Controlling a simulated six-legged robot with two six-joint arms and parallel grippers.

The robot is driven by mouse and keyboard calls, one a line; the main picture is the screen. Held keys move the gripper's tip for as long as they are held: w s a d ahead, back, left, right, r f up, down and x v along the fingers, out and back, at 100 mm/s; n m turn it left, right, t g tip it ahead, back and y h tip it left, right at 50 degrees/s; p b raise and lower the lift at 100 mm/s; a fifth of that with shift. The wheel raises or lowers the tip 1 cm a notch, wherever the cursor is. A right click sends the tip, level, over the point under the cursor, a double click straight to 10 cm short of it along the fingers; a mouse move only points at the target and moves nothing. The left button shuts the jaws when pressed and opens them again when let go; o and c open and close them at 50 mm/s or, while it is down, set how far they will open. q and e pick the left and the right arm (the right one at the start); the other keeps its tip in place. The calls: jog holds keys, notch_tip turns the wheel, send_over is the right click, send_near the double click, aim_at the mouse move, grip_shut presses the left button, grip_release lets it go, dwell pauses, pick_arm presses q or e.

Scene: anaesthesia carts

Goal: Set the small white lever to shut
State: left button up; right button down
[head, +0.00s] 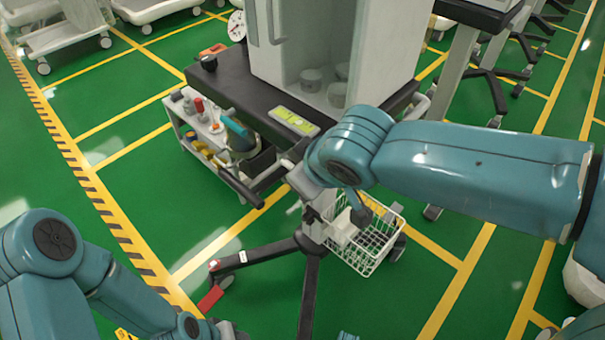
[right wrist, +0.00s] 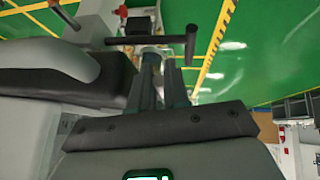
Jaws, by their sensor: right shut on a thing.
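In the right wrist view my right gripper (right wrist: 162,65) has its two dark fingers close together, shut on a small pale piece that I take to be the white lever. Only a bit of it shows between the fingertips, so its setting cannot be read. A black bar handle (right wrist: 130,40) crosses just beyond the fingertips. In the head view my right arm covers the lever and most of the right gripper, beside the cart's column. My left gripper (head: 226,330) is low at the bottom edge, partly cut off, away from the cart; its jaws cannot be made out.
The cart has a black top (head: 232,85), a white cabinet (head: 300,40) and a wire basket (head: 370,245) on its column. A low side shelf (head: 195,125) holds several small items. Its dark legs spread over the green floor. Open floor (head: 110,210) lies to the left.

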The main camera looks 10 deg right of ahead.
jog(key=shift+f, duration=0.1)
jog(key=c, duration=1.4)
grip_release()
jog(key=p+v, duration=0.4)
jog(key=v, duration=1.2)
jog(key=shift+s+d, duration=0.1)
